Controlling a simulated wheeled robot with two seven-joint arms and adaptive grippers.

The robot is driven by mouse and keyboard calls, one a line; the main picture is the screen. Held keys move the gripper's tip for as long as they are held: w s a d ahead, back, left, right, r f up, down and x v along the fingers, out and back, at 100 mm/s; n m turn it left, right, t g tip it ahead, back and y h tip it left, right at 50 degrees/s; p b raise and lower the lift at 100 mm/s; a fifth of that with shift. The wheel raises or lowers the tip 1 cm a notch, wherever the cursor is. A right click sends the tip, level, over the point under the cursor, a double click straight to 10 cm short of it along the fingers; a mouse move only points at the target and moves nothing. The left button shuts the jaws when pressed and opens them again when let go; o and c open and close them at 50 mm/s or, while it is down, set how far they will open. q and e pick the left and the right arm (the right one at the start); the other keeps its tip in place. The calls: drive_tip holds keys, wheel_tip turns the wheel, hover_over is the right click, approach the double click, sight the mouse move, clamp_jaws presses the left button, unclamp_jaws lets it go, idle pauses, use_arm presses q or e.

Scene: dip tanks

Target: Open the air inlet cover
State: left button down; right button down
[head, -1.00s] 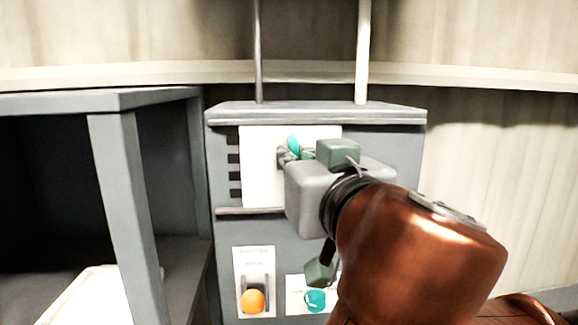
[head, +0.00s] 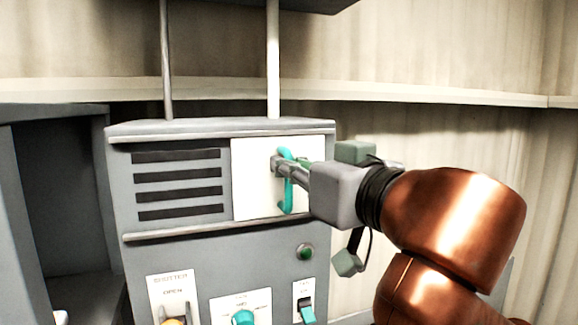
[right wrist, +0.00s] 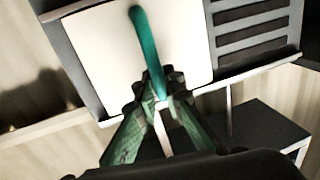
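The air inlet cover is a white panel (head: 250,195) on the upper front of a grey cabinet, and it sits at the right end of its rails. It also shows in the right wrist view (right wrist: 105,60). Four dark slots (head: 178,172) lie uncovered to its left. A teal upright bar handle (head: 287,197) stands on the panel; it shows in the right wrist view too (right wrist: 147,45). My right gripper (head: 281,168) is closed around the handle, with its fingers (right wrist: 162,98) on both sides of the bar. My left gripper is out of view.
Below the cover are a green button (head: 306,252), a label plate with an orange knob (head: 174,321), a teal knob (head: 243,318) and a teal switch (head: 307,312). A dark open grey frame (head: 60,190) stands on the left. Two pipes rise from the cabinet top.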

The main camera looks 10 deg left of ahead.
drive_tip(key=c, duration=2.1)
unclamp_jaws()
drive_tip(key=shift+o, duration=0.4)
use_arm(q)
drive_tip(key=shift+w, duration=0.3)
use_arm(e)
drive_tip(key=v, duration=1.2)
